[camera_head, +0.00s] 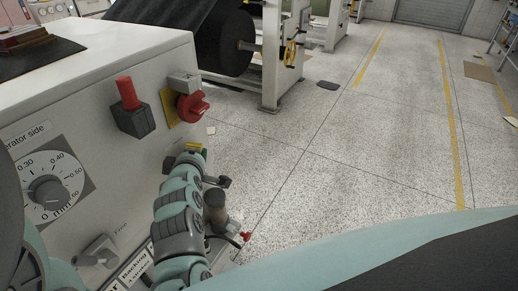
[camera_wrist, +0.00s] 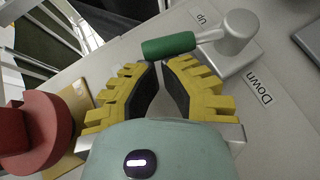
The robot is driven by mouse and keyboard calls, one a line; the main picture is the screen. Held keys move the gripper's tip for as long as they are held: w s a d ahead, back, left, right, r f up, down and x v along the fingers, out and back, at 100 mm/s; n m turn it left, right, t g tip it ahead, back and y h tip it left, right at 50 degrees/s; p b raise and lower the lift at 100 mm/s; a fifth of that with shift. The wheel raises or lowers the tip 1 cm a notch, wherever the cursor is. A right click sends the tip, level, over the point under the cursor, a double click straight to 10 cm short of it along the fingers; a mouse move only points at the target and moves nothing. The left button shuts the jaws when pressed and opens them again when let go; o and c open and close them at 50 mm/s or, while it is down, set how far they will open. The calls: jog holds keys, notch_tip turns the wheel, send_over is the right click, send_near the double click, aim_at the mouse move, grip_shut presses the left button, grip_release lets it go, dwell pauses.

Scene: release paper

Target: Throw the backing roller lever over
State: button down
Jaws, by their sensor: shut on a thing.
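The lever has a green handle (camera_wrist: 168,46) on a short metal arm and a round grey hub (camera_wrist: 238,32), between "Up" and "Down" labels on the pale panel. The handle lies roughly level in the wrist view, pointing left from the hub. My gripper (camera_wrist: 162,63) has yellow ridged fingers with dark pads, its tips shut on the handle. The tips meet the handle's lower side; the far side of the grip is hard to see. In the head view my gripper (camera_head: 196,149) is at the machine's side, below the red knob, and the lever cannot be made out clearly.
A red rotary knob (camera_head: 191,106) on a yellow plate is close by; it also shows in the wrist view (camera_wrist: 38,128). A red-handled switch (camera_head: 128,95) and a dial (camera_head: 47,192) are on the machine front. Open speckled floor (camera_head: 340,170) lies to the right.

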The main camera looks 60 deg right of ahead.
jog(key=shift+d+p, duration=0.3)
jog(key=shift+d, duration=0.1)
jog(key=shift+w+d, duration=0.1)
jog(key=shift+d, duration=0.1)
dwell(0.3)
